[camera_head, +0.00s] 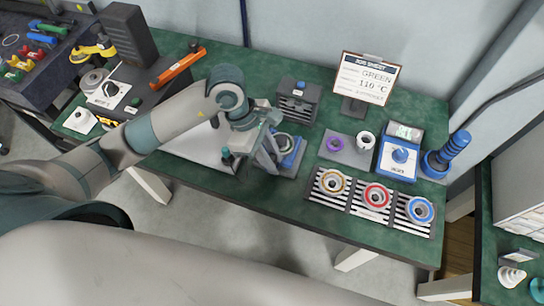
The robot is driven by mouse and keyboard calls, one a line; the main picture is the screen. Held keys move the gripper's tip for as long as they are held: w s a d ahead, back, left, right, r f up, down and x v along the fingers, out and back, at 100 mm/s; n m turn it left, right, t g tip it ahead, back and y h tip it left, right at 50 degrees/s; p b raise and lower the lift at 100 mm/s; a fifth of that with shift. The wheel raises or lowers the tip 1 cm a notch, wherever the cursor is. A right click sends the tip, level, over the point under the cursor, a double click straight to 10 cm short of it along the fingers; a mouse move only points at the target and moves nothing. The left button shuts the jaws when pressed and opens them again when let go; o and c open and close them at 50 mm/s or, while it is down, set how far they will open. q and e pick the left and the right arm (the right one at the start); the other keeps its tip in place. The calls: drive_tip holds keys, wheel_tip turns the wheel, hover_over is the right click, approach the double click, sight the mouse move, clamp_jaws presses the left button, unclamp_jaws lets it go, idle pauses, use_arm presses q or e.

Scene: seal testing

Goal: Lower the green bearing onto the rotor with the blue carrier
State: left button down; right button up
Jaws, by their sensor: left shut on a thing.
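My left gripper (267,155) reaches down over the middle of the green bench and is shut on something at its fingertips. A blue piece, which looks like the blue carrier (295,154), is right beside the fingers. A pale grey ring (283,142) shows at the blue piece, partly covered by the gripper. I cannot make out a green bearing or a rotor shaft there; the gripper and wrist hide that spot. Whether the ring is held up or resting cannot be told. My right gripper is not in view.
Gold (333,173), red (366,196) and blue (411,210) rings sit on striped mats at right. A dark block (297,103) stands behind the gripper.

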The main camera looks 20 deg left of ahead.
use_arm(q)
drive_tip(key=shift+f+b, duration=0.6)
drive_tip(key=shift+b, duration=0.25)
idle(0.7)
idle(0.9)
drive_tip(key=shift+s, duration=0.15)
